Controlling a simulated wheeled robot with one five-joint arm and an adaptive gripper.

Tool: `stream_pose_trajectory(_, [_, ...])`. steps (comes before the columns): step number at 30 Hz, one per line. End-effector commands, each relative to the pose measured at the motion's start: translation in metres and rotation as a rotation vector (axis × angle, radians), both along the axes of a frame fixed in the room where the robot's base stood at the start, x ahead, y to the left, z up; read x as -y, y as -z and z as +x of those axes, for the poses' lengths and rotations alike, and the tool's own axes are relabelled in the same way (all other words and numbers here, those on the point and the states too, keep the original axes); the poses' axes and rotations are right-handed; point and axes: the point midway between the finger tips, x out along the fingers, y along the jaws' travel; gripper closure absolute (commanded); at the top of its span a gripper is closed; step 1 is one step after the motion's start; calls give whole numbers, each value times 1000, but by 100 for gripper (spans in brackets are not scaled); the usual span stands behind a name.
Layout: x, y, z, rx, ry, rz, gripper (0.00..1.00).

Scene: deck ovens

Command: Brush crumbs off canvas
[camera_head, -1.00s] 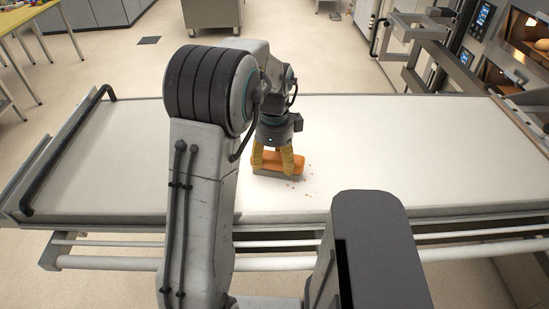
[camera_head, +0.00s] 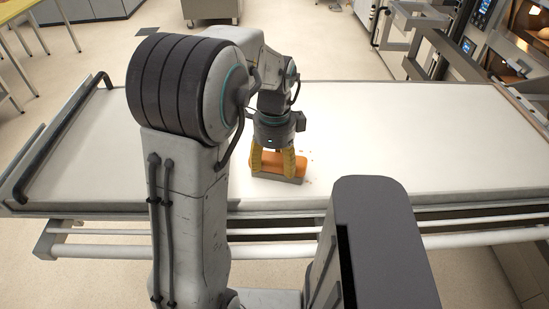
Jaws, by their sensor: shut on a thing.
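The canvas (camera_head: 400,140) is a broad pale sheet on a long frame across the view. My gripper (camera_head: 277,165) points down with its yellow fingers shut on an orange-topped brush (camera_head: 295,164) with a grey lower part. The brush is at the canvas surface, near its front edge; I cannot tell how hard it presses. A few small brown crumbs (camera_head: 309,154) show just right of the brush. Others may be hidden behind the brush and my arm.
A dark bar handle (camera_head: 62,132) runs along the canvas's left end. Deck ovens (camera_head: 500,45) with a metal frame stand at the back right. A front rail (camera_head: 480,222) runs below the canvas.

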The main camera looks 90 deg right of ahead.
Motion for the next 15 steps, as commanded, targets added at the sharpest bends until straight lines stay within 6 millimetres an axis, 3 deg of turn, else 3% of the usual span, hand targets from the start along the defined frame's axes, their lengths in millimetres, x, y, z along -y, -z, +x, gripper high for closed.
stream_pose_trajectory(15, [-27,0,-2,0,2,0,69])
